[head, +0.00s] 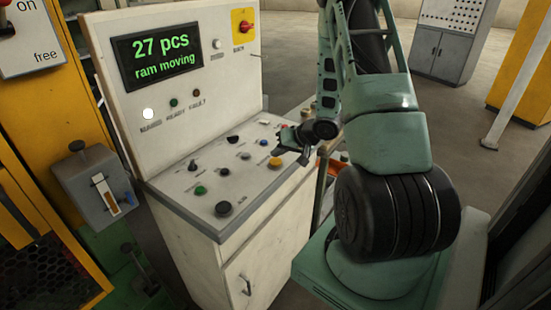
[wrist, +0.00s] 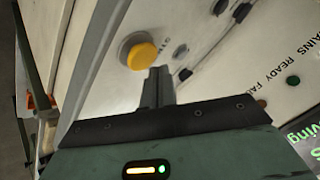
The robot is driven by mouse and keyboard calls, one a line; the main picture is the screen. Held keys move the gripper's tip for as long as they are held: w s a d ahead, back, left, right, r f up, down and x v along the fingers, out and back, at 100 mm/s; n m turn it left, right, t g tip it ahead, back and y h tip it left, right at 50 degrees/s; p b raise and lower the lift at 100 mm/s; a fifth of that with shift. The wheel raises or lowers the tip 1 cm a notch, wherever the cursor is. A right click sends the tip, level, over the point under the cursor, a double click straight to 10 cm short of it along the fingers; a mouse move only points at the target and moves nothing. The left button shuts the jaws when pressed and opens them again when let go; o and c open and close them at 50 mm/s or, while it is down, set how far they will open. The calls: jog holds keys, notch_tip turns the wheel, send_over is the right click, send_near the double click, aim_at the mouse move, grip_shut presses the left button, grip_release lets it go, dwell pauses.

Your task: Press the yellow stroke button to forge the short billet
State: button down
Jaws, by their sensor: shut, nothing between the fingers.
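The yellow stroke button (head: 275,162) is on the sloped desk of the control console (head: 225,180), near its right side. In the wrist view the yellow button (wrist: 142,57) has a grey collar and lies just beyond and left of the fingertips. My gripper (head: 290,142) is shut and empty, right beside the button in the head view. In the wrist view my gripper (wrist: 158,75) points at the panel near the button. I cannot tell whether it touches it. The console screen (head: 158,53) reads "27 pcs" and "ram moving" in green.
Several other knobs and buttons surround it, among them a green button (head: 200,190) and a large black button (head: 223,208). A grey lever box (head: 95,190) stands left. Grey cabinets (head: 455,40) stand behind.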

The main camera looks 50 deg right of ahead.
aim_at(279, 162)
jog(key=shift+r, duration=0.1)
notch_tip(279, 162, up, 5)
jog(key=p, duration=0.5)
jog(key=shift+p, duration=0.35)
dwell(0.7)
